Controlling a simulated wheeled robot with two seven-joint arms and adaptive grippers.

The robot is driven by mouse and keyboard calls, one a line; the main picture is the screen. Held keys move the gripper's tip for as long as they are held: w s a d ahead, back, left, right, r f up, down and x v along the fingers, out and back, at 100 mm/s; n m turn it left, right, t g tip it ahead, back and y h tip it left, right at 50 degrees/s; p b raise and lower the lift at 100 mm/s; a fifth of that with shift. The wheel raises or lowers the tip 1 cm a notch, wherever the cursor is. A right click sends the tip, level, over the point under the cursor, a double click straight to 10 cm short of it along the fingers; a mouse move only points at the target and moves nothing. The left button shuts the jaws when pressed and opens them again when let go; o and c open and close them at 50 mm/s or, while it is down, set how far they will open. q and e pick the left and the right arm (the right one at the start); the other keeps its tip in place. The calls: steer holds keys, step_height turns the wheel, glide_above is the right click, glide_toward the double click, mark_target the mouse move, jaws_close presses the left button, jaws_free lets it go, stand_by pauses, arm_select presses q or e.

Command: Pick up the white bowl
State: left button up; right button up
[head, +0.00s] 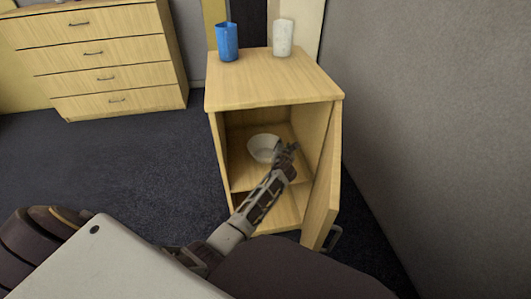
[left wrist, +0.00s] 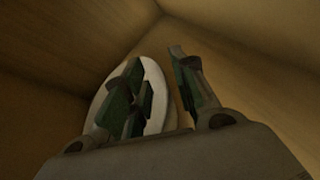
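The white bowl (head: 262,148) sits upright on the shelf inside the open wooden cabinet. My left gripper (head: 287,150) reaches into the cabinet at the bowl's right side and covers part of its rim. In the left wrist view the left gripper (left wrist: 156,60) has its fingers apart. One finger lies in front of the pale bowl (left wrist: 155,90), and the other is beyond the bowl's right edge, with a gap between. I cannot tell whether a finger touches the bowl. My right gripper is out of view.
The cabinet (head: 270,80) has its door (head: 323,185) swung open on the right. A blue cup (head: 227,42) and a white cup (head: 283,38) stand on top. Cabinet walls surround the gripper closely. A grey wall is at right; a drawer chest (head: 95,55) is at back left.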

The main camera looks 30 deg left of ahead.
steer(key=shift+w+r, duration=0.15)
arm_select(q)
jaws_close()
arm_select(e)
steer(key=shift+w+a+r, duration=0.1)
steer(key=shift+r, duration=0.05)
arm_select(q)
steer(key=shift+r, duration=0.4)
step_height(320, 180, up, 9)
steer(key=p, duration=0.5)
steer(key=shift+r, duration=0.15)
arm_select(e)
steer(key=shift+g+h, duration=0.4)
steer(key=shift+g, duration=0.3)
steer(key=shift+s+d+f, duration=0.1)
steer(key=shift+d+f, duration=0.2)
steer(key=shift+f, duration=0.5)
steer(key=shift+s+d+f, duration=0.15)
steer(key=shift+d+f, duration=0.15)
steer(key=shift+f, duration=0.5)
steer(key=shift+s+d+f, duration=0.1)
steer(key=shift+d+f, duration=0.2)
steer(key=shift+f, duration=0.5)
